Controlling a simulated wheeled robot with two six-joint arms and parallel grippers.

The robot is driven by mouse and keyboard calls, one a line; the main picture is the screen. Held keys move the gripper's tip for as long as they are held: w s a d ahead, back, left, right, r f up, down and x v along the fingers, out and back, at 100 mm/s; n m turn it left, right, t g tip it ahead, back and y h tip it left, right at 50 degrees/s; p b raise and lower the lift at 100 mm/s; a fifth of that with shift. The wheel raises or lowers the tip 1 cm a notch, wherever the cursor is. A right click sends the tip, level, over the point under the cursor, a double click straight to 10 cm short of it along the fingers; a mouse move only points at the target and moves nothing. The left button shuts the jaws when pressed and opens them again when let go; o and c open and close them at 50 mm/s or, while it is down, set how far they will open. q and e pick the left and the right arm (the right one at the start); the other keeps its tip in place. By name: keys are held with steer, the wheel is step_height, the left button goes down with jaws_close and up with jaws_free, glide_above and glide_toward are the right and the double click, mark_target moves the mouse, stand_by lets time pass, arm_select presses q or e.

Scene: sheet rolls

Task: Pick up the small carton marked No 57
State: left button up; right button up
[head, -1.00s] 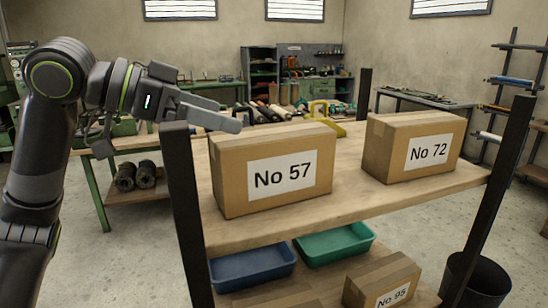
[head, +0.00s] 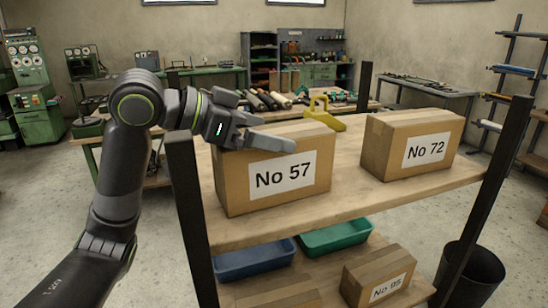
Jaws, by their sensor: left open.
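The carton marked No 57 (head: 245,195) is a brown box with a white label, standing upright on the left of the wooden upper shelf. My left gripper (head: 275,132) is open at the carton's top left. One finger shows in front of the carton's upper edge, above the label; the other reaches toward the far side and is partly hidden. I cannot tell whether either finger touches the carton. My right gripper is not in view.
A carton marked No 72 (head: 387,166) stands to the right on the same shelf (head: 345,200). A yellow object (head: 323,115) is behind the No 57 carton. Dark shelf posts (head: 187,205) flank the shelf. Below are blue (head: 253,262) and green (head: 337,238) trays and carton No 95 (head: 378,277).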

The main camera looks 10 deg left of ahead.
arm_select(q)
steer(key=shift+w+d+f, duration=0.15)
steer(key=shift+w+d, duration=0.05)
steer(key=shift+d, duration=0.05)
steer(key=shift+c, duration=0.4)
steer(key=c, duration=1.9)
steer(key=shift+c, duration=0.4)
